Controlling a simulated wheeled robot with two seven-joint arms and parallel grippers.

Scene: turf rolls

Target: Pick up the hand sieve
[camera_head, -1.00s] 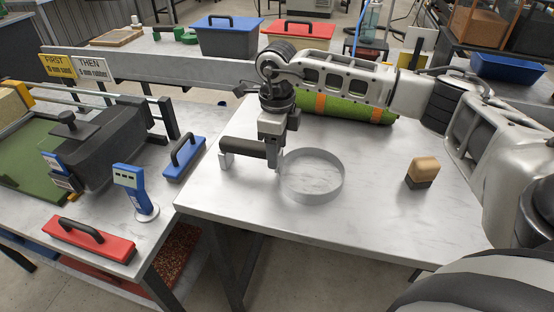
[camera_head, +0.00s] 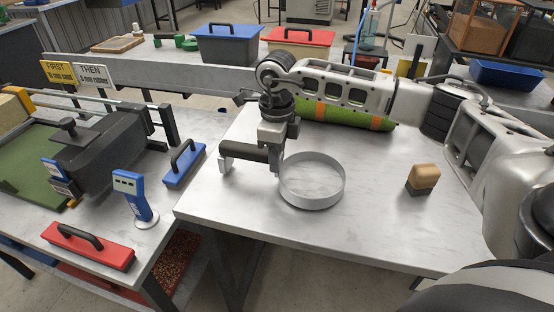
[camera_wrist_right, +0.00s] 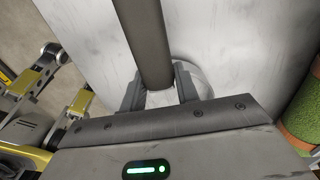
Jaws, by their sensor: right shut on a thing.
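The hand sieve (camera_head: 318,202) is a round pale metal ring with a dark handle pointing left, over the near left part of the white table. My right gripper (camera_head: 268,160) comes down from above at the handle beside the ring. In the right wrist view, the dark handle (camera_wrist_right: 148,45) runs down between the two fingers of the right gripper (camera_wrist_right: 158,92), which is shut on it. Part of the pale ring shows behind the right finger; the palm hides the rest. I cannot tell whether the sieve touches the table. My left gripper is out of view.
A wood-topped block (camera_head: 423,178) stands on the table (camera_head: 370,220) to the right. A green turf roll (camera_head: 345,112) lies at the back under my right arm. The left bench holds a blue brush (camera_head: 185,166), a red brush (camera_head: 88,248) and a blue meter (camera_head: 132,195).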

